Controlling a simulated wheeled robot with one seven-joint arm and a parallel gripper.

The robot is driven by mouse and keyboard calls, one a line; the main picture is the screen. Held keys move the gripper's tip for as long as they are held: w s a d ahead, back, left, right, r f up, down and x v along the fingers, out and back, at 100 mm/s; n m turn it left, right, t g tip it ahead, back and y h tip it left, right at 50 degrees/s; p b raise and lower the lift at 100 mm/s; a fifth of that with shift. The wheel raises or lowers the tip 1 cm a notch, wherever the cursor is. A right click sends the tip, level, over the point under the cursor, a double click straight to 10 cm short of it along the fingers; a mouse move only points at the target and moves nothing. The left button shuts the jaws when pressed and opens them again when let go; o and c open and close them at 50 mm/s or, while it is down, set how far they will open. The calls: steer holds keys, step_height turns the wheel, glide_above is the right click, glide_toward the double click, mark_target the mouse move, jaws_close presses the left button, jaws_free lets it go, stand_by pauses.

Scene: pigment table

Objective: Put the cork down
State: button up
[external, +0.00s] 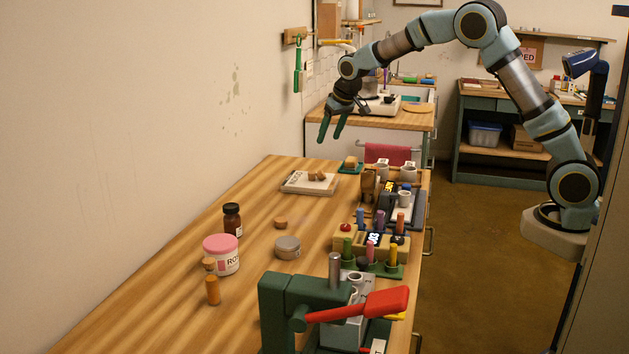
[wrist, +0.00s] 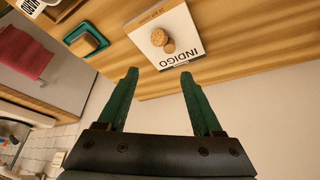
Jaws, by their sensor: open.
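My gripper (external: 330,138) is open and empty, raised above the far end of the wooden table. Its two green fingers are spread in the wrist view (wrist: 159,74), with nothing between them. My gripper is clear of the corks and the card.
A green tray (external: 350,168) holds a small block behind the card. A brown bottle (external: 232,221), pink-lidded jar (external: 221,262) and grey tin (external: 287,247) stand nearer. Racks with coloured pegs (external: 372,244) line the right edge. A green press (external: 283,309) with a red handle stands in front.

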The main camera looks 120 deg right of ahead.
steer(key=shift+v, duration=1.3)
steer(key=shift+a, duration=0.1)
steer(key=w+a+f+n+y, duration=0.1)
steer(key=w+a+f+n, duration=0.2)
steer(key=a, duration=0.8)
steer(key=w+a+f+n+t+y, duration=0.1)
steer(key=w+a+n, duration=0.1)
steer(key=w+a, duration=0.65)
steer(key=w+a+f+n+y, duration=0.1)
steer(key=a+f+n, duration=0.15)
steer(key=a, duration=1.05)
steer(key=s+a+f+n, duration=0.1)
steer(key=s+a+n, duration=0.1)
steer(key=a, duration=0.6)
steer(key=s+a+f+n+y, duration=0.1)
steer(key=s+a, duration=0.3)
steer(key=a, duration=0.4)
steer(key=s+a+f+n, duration=0.2)
steer(key=s+a+n, duration=0.1)
steer(key=a, duration=0.5)
steer(key=shift+s+f+n, duration=0.35)
steer(key=shift+f+n, duration=0.05)
steer(key=shift+n, duration=0.05)
